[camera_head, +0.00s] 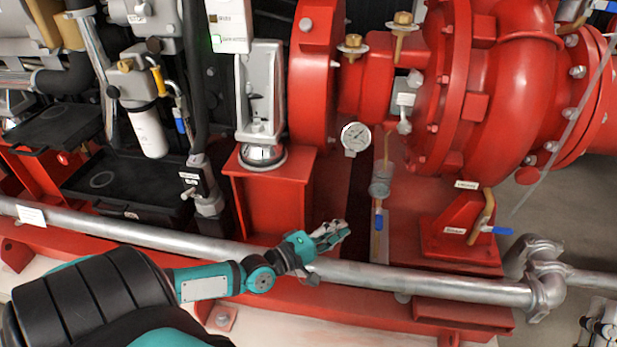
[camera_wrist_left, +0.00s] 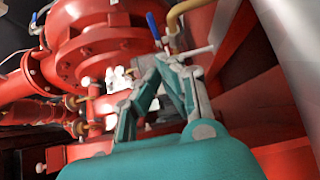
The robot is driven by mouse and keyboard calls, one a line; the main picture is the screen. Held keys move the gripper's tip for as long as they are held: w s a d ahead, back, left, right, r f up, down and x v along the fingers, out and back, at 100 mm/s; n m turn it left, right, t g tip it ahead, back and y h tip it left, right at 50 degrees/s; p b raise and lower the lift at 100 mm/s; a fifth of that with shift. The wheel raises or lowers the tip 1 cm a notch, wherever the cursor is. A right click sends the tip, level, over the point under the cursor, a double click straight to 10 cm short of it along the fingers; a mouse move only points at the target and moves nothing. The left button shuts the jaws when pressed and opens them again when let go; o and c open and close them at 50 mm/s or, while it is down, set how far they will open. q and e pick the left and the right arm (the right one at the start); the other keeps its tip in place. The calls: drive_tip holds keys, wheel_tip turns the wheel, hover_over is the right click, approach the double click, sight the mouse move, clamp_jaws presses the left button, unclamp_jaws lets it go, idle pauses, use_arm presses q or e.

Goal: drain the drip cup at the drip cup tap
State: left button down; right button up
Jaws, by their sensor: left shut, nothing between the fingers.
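The drip cup (camera_head: 380,185) is a small greyish cup below a thin copper pipe, beside the red pump. Under it a tap with a blue lever (camera_head: 379,220) hangs down in front of the red base. My left gripper (camera_head: 345,230) is shut and empty. In the head view it appears a little left of and below this tap, over the long grey pipe, and apart from the lever. In the left wrist view the fingers (camera_wrist_left: 165,75) point towards a blue lever (camera_wrist_left: 153,26) by a brass pipe. I cannot tell which tap that is.
Another blue-handled tap (camera_head: 495,230) on a brass pipe stands to the right by the pump foot. A long grey pipe (camera_head: 430,282) runs across the front. A gauge (camera_head: 355,137) and the red pump (camera_head: 510,90) stand behind. Black trays (camera_head: 130,190) lie left.

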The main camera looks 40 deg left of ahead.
use_arm(q)
drive_tip(key=v, duration=0.2)
drive_tip(key=p+v, duration=0.1)
drive_tip(key=v, duration=0.3)
drive_tip(key=shift+s+d, duration=0.25)
drive_tip(key=shift+s+a+p, duration=0.1)
drive_tip(key=shift+s+p, duration=0.2)
drive_tip(key=shift+s, duration=0.05)
use_arm(e)
drive_tip(key=w+f+g+h, duration=0.1)
drive_tip(key=w+f+g, duration=0.2)
drive_tip(key=f+g, duration=0.2)
wheel_tip(320, 180, down, 2)
drive_tip(key=shift+w+h, duration=0.2)
drive_tip(key=shift+h, duration=0.1)
drive_tip(key=shift+d, duration=0.1)
